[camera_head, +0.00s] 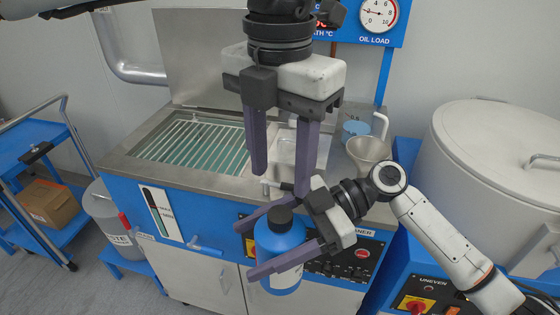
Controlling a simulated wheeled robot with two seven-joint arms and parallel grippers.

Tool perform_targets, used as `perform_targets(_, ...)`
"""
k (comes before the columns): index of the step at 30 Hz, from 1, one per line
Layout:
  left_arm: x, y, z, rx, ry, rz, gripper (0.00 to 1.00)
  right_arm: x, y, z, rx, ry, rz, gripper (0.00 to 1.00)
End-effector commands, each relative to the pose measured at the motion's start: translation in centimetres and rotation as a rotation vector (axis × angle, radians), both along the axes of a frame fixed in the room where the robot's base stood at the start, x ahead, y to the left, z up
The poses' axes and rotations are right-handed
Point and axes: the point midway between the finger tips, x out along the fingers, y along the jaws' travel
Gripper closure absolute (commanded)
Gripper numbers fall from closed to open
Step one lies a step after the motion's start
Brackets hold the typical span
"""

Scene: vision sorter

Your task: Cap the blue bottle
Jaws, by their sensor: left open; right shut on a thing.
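The blue bottle (279,241) is held about upright in my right gripper (245,249), in front of the cleaner's front panel. The gripper comes in from the right, with one finger behind the bottle and one across its front. A black cap (281,216) sits on top of the bottle; I cannot tell how tightly it is on. My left gripper (281,183) points down just above the cap. Its two fingers are apart and nothing is between them. Part of the bottle's lower front is hidden by my right finger.
A steel cleaner tank (118,162) with a grid stands behind the grippers. A metal jug (368,151) and a blue-topped container (355,128) stand on its right. A big white drum (480,160) fills the right. A blue cart (30,143) and grey bin (113,222) stand left.

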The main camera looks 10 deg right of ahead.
Motion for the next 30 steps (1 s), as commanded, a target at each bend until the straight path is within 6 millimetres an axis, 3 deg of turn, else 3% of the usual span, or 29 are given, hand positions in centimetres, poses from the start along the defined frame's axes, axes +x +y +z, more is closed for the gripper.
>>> perform_targets(5, 0.0, 0.0, -0.7, 0.002, 0.002, -0.003, 0.53, 0.0, 0.0, 0.2, 0.004, -0.003, 0.0, 0.97)
perform_targets(19, -0.1, 0.0, -7.2, 0.002, 0.001, -0.004, 0.53, 0.0, 0.0, 0.2, 0.003, -0.003, 0.0, 0.97)
perform_targets(30, 0.0, 0.0, -8.0, 0.0, 0.0, -0.003, 0.53, 0.0, 0.0, 0.2, 0.003, -0.003, 0.0, 0.97)
